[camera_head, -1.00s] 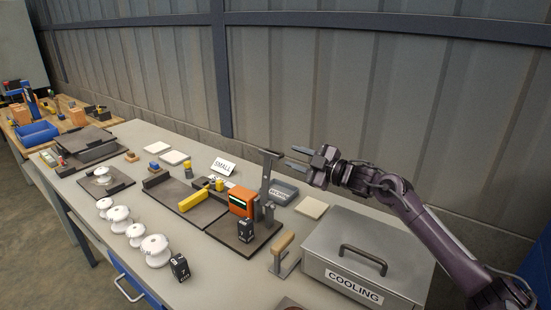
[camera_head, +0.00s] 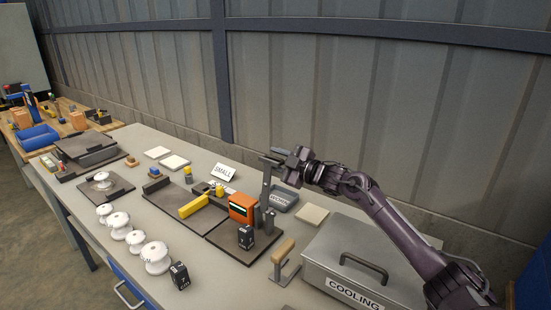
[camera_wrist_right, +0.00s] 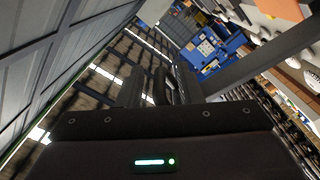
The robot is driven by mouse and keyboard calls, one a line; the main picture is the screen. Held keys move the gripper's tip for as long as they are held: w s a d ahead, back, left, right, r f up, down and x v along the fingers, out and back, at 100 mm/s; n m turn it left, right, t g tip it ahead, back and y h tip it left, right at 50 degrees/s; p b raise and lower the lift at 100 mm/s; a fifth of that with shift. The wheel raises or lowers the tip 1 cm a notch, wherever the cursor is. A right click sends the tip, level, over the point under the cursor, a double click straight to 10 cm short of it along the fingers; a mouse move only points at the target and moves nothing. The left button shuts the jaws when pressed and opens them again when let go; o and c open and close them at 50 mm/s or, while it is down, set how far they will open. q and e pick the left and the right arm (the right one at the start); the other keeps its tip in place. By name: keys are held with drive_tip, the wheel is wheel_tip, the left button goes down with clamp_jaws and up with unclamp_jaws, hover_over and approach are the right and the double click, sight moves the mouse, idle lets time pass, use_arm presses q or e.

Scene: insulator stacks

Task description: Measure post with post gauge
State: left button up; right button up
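A tall dark upright with a short crosspiece on top (camera_head: 266,182), which may be the post gauge, stands at the back of a dark base plate (camera_head: 238,250). My right gripper (camera_head: 277,156) is at its top, coming from the right; its fingers look apart, and I cannot tell whether they touch the crosspiece. In the right wrist view a grey bar (camera_wrist_right: 262,68) runs in from the right towards the dark fingers (camera_wrist_right: 160,88). An orange device with a green display (camera_head: 242,208) stands beside the upright. White ribbed insulators (camera_head: 155,257) stand along the front edge. My left gripper is out of view.
A steel box marked COOLING (camera_head: 345,262) stands at right, with a wooden-handled tool (camera_head: 284,255) beside it. A grey tray (camera_head: 284,200), a pale tile (camera_head: 312,216) and a SMALL sign (camera_head: 223,172) are at the back. A corrugated wall rises behind the bench.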

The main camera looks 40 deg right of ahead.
drive_tip(key=shift+f, duration=0.1)
drive_tip(key=shift+c, duration=0.3)
clamp_jaws()
drive_tip(key=shift+a+r, duration=0.15)
drive_tip(key=shift+r, duration=0.15)
drive_tip(key=shift+s+a+r+n+b, duration=0.15)
drive_tip(key=shift+a+n+b, duration=0.05)
drive_tip(key=shift+a+n, duration=0.25)
drive_tip(key=shift+s+a+r+n+b, duration=0.1)
drive_tip(key=shift+a+r+n+b, duration=0.05)
drive_tip(key=shift+a+n, duration=0.3)
drive_tip(key=s+a+n+b, duration=0.2)
drive_tip(key=a+n+b, duration=0.2)
drive_tip(key=a, duration=0.3)
drive_tip(key=shift+n, duration=0.7)
drive_tip(key=shift+r, duration=0.1)
